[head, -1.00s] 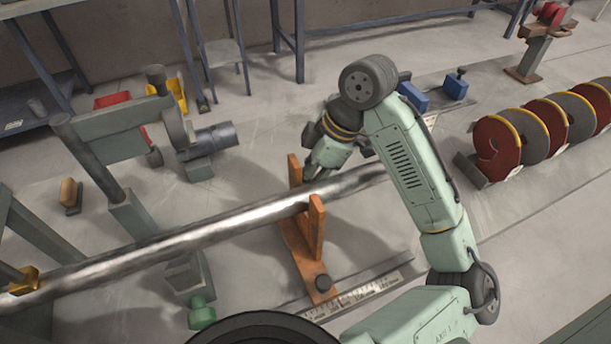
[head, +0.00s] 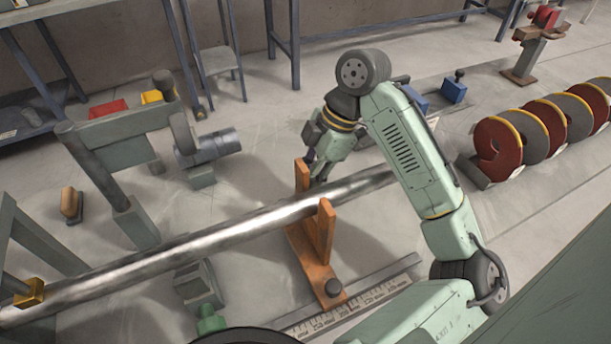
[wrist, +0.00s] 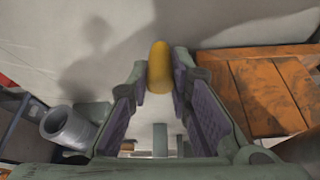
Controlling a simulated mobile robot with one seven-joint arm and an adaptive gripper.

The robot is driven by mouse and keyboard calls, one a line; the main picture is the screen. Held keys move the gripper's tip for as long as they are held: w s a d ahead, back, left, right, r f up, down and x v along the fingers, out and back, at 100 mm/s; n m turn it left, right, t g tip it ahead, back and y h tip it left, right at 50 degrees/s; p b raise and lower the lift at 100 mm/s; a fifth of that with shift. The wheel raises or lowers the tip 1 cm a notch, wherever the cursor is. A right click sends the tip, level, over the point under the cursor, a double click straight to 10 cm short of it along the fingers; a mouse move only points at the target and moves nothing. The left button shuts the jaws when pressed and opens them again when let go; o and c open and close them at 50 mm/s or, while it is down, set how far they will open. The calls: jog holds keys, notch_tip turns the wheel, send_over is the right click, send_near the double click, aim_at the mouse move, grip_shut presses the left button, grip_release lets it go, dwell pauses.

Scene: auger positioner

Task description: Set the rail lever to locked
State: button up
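The rail lever is probably the yellow handle (wrist: 160,66) between my fingertips in the wrist view. Its lower part and any lock marking are hidden. My gripper (wrist: 162,80) has its purple-padded fingers apart, one on each side of the handle. I cannot tell whether a pad touches it. In the head view my gripper (head: 319,178) points down just behind the long steel bar, beside the rear upright of the orange bar rest (head: 325,230). The handle cannot be made out there.
The steel bar (head: 210,246) runs across the front of my gripper. A scale rail (head: 375,291) lies on the floor at right. Red and grey discs (head: 500,145) are at far right. Orange slats (wrist: 265,90) lie right of my fingers.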

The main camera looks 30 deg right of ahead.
jog(key=shift+o, duration=0.9)
jog(key=v, duration=1.2)
jog(key=shift+c, duration=0.3)
